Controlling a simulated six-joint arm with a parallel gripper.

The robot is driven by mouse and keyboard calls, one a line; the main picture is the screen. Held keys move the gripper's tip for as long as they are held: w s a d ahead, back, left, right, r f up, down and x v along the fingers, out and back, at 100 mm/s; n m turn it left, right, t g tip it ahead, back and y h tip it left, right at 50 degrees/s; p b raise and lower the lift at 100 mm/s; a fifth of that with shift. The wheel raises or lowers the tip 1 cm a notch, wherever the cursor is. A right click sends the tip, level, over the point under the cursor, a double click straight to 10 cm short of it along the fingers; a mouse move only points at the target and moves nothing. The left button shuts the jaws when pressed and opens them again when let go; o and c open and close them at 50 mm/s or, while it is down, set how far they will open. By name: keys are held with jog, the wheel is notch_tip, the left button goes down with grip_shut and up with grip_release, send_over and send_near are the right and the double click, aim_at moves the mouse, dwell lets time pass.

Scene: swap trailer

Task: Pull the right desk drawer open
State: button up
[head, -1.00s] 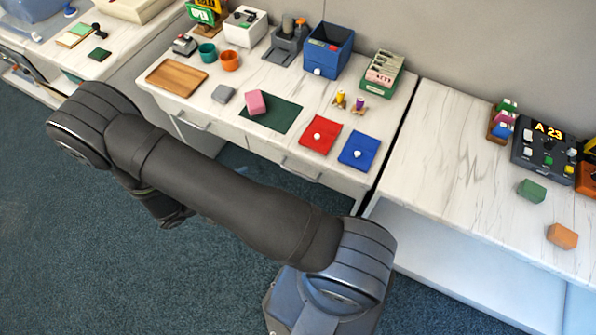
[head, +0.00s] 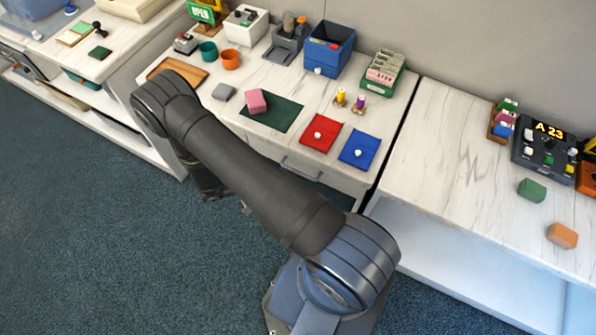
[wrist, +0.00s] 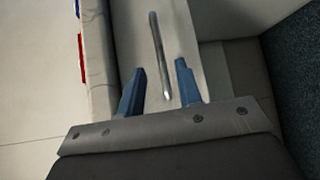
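The right desk drawer (head: 335,179) has a pale front under the marbled desktop and looks closed. Its metal bar handle (head: 301,171) shows just past my arm in the head view. In the wrist view the handle (wrist: 159,55) is a slim grey bar on the pale drawer front (wrist: 131,28). My gripper (wrist: 160,82) has two blue fingers spread apart, with the handle's near end in the gap between them in the picture. No contact shows, and the depth between fingers and handle is hard to tell. In the head view the fingers are mostly hidden by my arm.
On the desktop above the drawer lie a red pouch (head: 321,133), a blue pouch (head: 359,149), a green mat (head: 284,116) and a pink block (head: 257,101). A side table (head: 450,150) stands to the right. Carpeted floor (head: 90,230) in front is clear.

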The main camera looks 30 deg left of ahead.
aim_at(298, 172)
jog(key=x, duration=0.7)
grip_shut()
